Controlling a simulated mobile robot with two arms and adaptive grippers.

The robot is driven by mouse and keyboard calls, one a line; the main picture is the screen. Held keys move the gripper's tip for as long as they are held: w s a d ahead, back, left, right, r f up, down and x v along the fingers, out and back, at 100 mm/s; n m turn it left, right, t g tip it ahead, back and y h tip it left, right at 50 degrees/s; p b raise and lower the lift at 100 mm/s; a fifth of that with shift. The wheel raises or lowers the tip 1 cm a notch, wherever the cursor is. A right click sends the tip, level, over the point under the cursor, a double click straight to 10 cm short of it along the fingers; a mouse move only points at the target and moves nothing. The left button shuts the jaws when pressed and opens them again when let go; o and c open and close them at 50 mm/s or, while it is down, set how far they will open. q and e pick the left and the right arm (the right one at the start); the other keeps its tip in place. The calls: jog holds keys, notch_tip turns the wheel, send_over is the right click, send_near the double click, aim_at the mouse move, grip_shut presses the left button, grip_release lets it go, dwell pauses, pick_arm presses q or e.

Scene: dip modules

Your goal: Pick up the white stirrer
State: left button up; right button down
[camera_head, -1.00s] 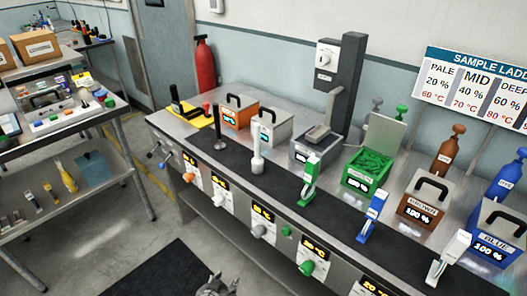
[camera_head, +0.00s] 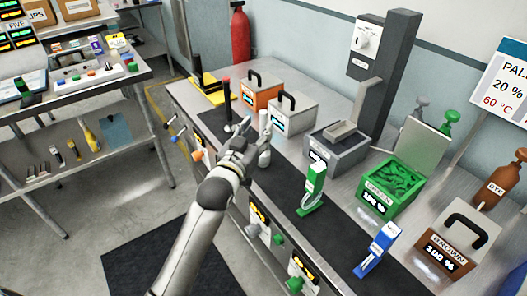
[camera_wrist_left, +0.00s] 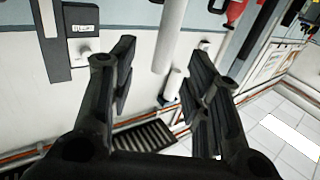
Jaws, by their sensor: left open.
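The white stirrer (camera_head: 264,155) stands upright on the dark strip of the bench, its upper part partly hidden by my left gripper in the head view. My left gripper (camera_head: 254,128) is at the stirrer, fingers spread. In the left wrist view, which looks upside down, the white stirrer (camera_wrist_left: 171,38) shows as a pale cylinder between the two open fingers (camera_wrist_left: 163,85); I cannot tell whether they touch it. My right gripper is not in view.
A dark stirrer with a red top (camera_head: 227,105) stands left of my gripper. The orange box (camera_head: 258,92) and grey box (camera_head: 292,118) stand behind. A green stirrer (camera_head: 313,188) and blue stirrer (camera_head: 378,250) stand to the right, with a green bin (camera_head: 393,192) behind them.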

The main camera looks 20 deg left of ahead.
aim_at(262, 120)
pick_arm(q)
jog(key=shift+w+d, duration=0.1)
jog(key=shift+w, duration=0.5)
jog(key=w+p, duration=0.1)
jog(key=w, duration=0.3)
jog(key=shift+r, duration=0.2)
jog(key=shift+w+p, duration=0.3)
jog(key=shift+w, duration=0.15)
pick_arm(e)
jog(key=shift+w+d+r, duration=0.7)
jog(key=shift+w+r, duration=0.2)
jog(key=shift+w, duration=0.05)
pick_arm(q)
jog(key=shift+c, duration=0.5)
jog(key=c, duration=0.7)
grip_shut()
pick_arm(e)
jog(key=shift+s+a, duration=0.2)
